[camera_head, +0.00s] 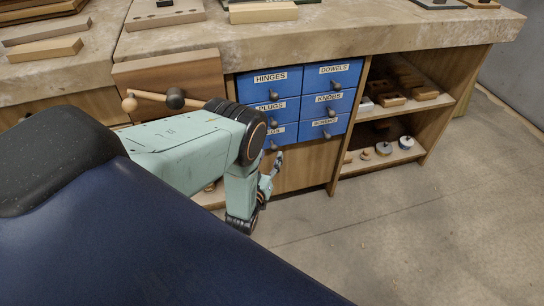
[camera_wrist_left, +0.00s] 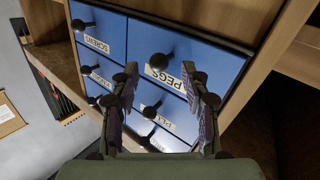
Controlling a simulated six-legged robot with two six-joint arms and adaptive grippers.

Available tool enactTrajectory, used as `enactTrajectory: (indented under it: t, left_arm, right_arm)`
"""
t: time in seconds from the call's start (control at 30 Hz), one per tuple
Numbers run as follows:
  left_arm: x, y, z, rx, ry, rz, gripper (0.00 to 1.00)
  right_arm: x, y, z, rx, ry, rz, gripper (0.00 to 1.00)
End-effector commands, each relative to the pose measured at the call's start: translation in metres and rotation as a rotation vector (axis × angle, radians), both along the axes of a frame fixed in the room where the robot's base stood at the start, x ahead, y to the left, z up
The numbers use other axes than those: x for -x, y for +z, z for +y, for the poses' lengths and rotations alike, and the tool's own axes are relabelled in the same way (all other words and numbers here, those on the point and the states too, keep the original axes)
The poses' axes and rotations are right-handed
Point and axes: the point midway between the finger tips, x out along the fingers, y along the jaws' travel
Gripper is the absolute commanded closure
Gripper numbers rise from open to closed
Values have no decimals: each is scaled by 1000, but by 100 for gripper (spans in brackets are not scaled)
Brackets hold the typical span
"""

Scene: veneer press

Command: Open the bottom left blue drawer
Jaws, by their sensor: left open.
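The bottom left blue drawer (camera_head: 287,140), labelled PEGS, is partly hidden behind my left arm in the head view and looks closed. Its dark round knob (camera_head: 273,144) shows just above my left gripper (camera_head: 274,166). In the left wrist view, which is turned upside down, the PEGS drawer (camera_wrist_left: 215,56) fills the upper right and its knob (camera_wrist_left: 160,61) stands out from the front. My left gripper (camera_wrist_left: 166,88) is open and empty, its two fingers pointing at this drawer, with the knob between and slightly beyond the tips. I see no clear contact. My right gripper is not in view.
The SCREWS drawer (camera_head: 325,131) is right of PEGS; PLUGS (camera_head: 288,108), KNOBS and the top drawers are above. Open shelves (camera_head: 400,100) with wooden pieces stand at the right. A stone worktop (camera_head: 330,35) overhangs the drawers. The floor in front is clear.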

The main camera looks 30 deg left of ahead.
Motion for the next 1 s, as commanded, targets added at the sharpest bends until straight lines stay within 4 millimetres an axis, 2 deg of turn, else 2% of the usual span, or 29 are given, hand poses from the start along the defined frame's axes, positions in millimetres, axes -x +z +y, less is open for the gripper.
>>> enactTrajectory:
  t: [0.2, 0.5, 1.0]
  left_arm:
    - [-22, -1, 5, -1, -2, 0, 54]
    - [-27, 0, 6, -1, -3, 1, 54]
    - [-26, 0, 6, -1, -2, 1, 95]
  right_arm:
    - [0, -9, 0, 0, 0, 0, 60]
    - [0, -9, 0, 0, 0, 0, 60]
    - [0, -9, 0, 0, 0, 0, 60]
